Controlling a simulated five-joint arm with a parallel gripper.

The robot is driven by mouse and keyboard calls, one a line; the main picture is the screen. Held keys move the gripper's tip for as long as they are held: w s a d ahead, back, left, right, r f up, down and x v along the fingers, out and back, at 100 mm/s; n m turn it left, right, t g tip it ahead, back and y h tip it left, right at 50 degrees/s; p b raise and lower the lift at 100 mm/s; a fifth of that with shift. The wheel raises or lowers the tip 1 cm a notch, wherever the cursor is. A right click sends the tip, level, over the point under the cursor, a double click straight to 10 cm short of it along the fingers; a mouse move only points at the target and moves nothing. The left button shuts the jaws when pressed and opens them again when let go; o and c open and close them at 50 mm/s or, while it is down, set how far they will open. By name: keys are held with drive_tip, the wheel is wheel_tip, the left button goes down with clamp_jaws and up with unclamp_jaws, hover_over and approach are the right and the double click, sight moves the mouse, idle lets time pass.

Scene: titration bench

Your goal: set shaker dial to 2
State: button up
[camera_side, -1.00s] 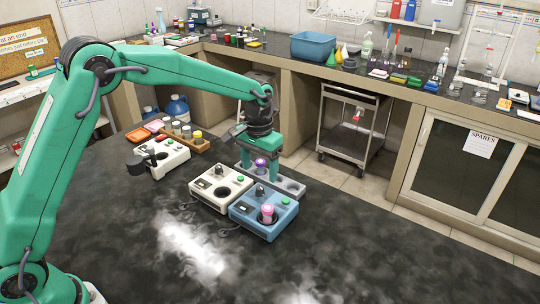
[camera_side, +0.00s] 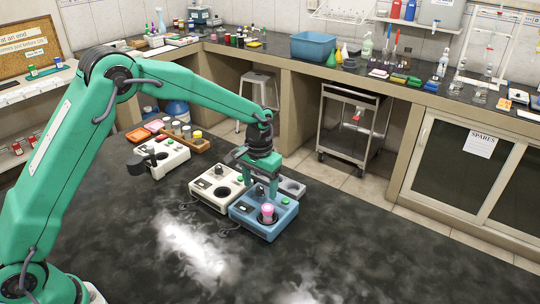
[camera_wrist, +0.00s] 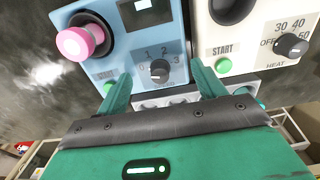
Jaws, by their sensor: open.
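The blue shaker (camera_side: 246,222) stands on the dark bench and shows large in the wrist view (camera_wrist: 118,42). Its black dial (camera_wrist: 159,70) has the marks 0, 1, 2 and 3 around it; I cannot tell clearly which mark it points at. A pink-capped vial (camera_side: 267,211) sits upright in the shaker's well and also shows in the wrist view (camera_wrist: 78,42). My gripper (camera_wrist: 160,88) is open and empty, its fingers on either side of and short of the dial in the wrist view. In the side view my gripper (camera_side: 262,193) is above the shaker's rear and hides the dial.
A white heater (camera_side: 211,192) stands left of the shaker, with its own black dial (camera_wrist: 291,45). A grey tray (camera_side: 293,187) lies behind the shaker, partly hidden. A white instrument (camera_side: 170,160) and a wooden vial rack (camera_side: 200,145) stand farther left. The front bench is clear.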

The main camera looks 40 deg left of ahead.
drive_tip(key=c, duration=1.3)
drive_tip(key=shift+m, duration=0.3)
drive_tip(key=m, duration=0.9)
drive_tip(key=shift+m, duration=1.2)
